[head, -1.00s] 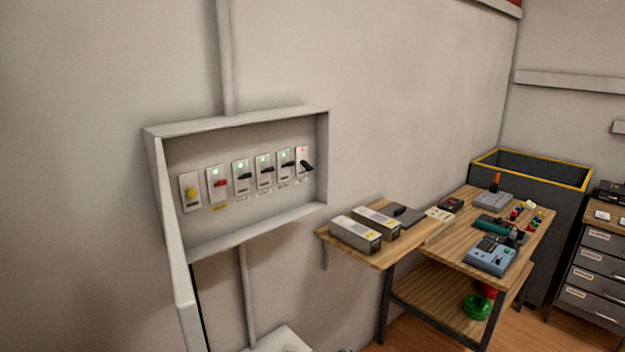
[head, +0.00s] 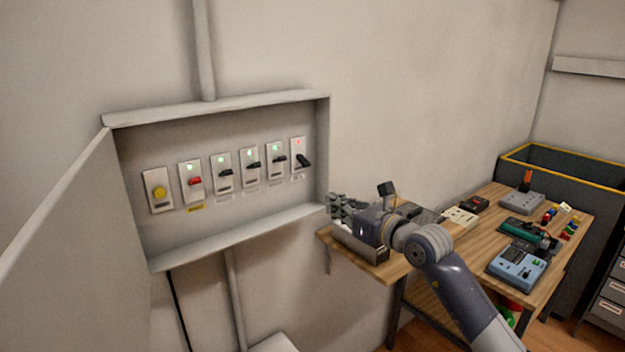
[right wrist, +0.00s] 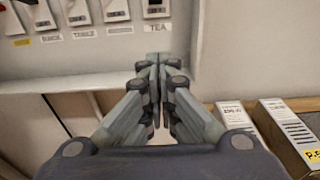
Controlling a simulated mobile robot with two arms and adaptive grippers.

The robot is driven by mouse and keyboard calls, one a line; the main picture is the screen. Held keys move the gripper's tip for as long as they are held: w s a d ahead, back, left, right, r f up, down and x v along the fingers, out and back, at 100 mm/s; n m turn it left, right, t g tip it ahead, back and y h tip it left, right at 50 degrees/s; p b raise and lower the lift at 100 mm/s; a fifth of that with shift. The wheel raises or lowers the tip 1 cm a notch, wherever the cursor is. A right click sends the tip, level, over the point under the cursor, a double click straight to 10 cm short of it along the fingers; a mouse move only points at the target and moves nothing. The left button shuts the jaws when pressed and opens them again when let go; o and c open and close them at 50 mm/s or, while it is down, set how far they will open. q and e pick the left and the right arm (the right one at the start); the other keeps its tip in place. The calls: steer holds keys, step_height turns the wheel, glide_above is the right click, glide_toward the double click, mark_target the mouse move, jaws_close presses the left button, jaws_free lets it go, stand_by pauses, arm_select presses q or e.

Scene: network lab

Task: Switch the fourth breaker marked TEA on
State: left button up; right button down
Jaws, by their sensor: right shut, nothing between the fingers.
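The TEA breaker (head: 298,154) is the rightmost switch in the wall box (head: 225,250). Its light is red and its black lever (head: 304,160) tilts down, unlike the levers to its left. In the right wrist view, the bottom of the breaker (right wrist: 156,9) shows above the label TEA (right wrist: 155,29). My right gripper (head: 336,203) is shut and empty, below and right of the breaker by the box's lower right corner, apart from the lever. In the right wrist view its fingertips (right wrist: 152,62) meet just below the label. My left gripper is not in view.
The box door (head: 70,230) hangs open at left. A wooden bench (head: 345,263) with grey boxes stands under my right arm.

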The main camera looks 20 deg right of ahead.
mark_target(303, 160)
steer(key=shift+a, duration=0.1)
steer(key=p+x, duration=0.3)
steer(key=x, duration=0.7)
steer(key=r+p, duration=0.2)
steer(key=r, duration=0.1)
steer(key=shift+s+r, duration=0.15)
steer(key=shift+s, duration=0.2)
steer(key=shift+s+d+r, duration=0.2)
steer(key=shift+d+r, duration=0.05)
steer(key=shift+r, duration=0.05)
steer(key=shift+w+f, duration=0.1)
